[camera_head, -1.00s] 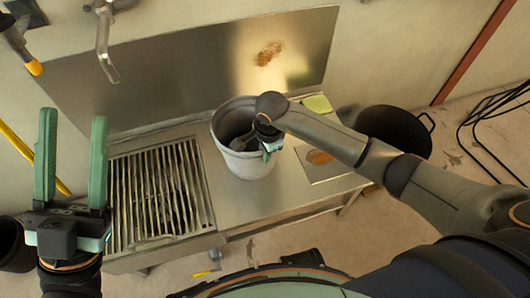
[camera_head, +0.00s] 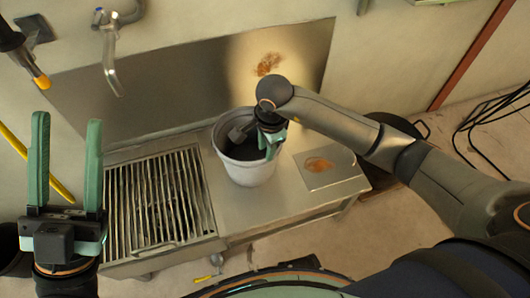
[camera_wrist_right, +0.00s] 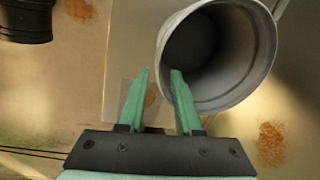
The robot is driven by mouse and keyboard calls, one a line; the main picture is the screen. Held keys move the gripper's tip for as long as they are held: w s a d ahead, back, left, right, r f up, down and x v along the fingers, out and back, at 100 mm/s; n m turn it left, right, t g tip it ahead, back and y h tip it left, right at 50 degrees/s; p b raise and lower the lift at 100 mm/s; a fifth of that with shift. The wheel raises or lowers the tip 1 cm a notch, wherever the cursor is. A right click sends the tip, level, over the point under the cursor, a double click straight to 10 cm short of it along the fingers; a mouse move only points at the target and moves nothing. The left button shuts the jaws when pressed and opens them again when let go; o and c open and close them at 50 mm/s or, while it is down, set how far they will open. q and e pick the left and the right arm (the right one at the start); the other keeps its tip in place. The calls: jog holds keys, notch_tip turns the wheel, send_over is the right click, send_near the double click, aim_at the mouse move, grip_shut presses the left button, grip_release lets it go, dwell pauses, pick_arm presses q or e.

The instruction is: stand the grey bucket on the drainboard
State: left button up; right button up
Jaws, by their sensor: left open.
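The grey bucket (camera_head: 250,174) stands upright on the flat steel counter, just right of the slatted metal rack (camera_head: 208,203) that looks like the drainboard. Its mouth faces up and a dark, blocky shape shows inside. My right gripper (camera_head: 270,143) is at the bucket's right rim. In the right wrist view the fingers (camera_wrist_right: 159,72) are apart, with the right fingertip overlapping the rim of the bucket (camera_wrist_right: 262,45) and the left one outside it. I cannot tell whether they touch it. My left gripper (camera_head: 66,118) is open and empty at the far left, away from the bucket.
A rust-stained square plate (camera_head: 345,178) lies on the counter right of the bucket. A black pot (camera_head: 398,122) stands beyond the counter's right end, partly hidden by my right arm. A tap (camera_head: 110,65) hangs above the rack. The rack's top is clear.

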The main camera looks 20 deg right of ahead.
jog(key=s+a+r+m+g+y, duration=0.2)
jog(key=s+a+r+g+y, duration=0.3)
jog(key=s+a+y, duration=0.65)
jog(key=s+a+r+m+g+y, duration=0.1)
jog(key=s+a+r+m+y, duration=0.1)
jog(key=s+a+r, duration=0.3)
jog(key=s+a+r+m+y, duration=0.1)
jog(key=s+a+r+y, duration=0.15)
jog(key=r, duration=0.45)
jog(key=d+r+m+t+y, duration=0.3)
jog(key=r+m+y, duration=0.2)
jog(key=r+m, duration=0.15)
jog(key=d+r+m+t+y, duration=0.3)
jog(key=r+m+y, duration=0.1)
jog(key=r+m, duration=0.25)
jog(key=w+d+r+m+t+h, duration=0.2)
jog(key=d+m+t+h, duration=0.3)
jog(key=m+t, duration=0.5)
jog(key=w+d+r+m+t+h, duration=0.2)
jog(key=d+m+t+h, duration=0.3)
jog(key=m+t, duration=0.5)
jog(key=d+m, duration=0.1)
jog(key=m, duration=0.4)
jog(key=shift+w+d+m+t+p, duration=0.15)
jog(key=shift+d+m+t+p, duration=0.15)
jog(key=shift+d+t, duration=0.1)
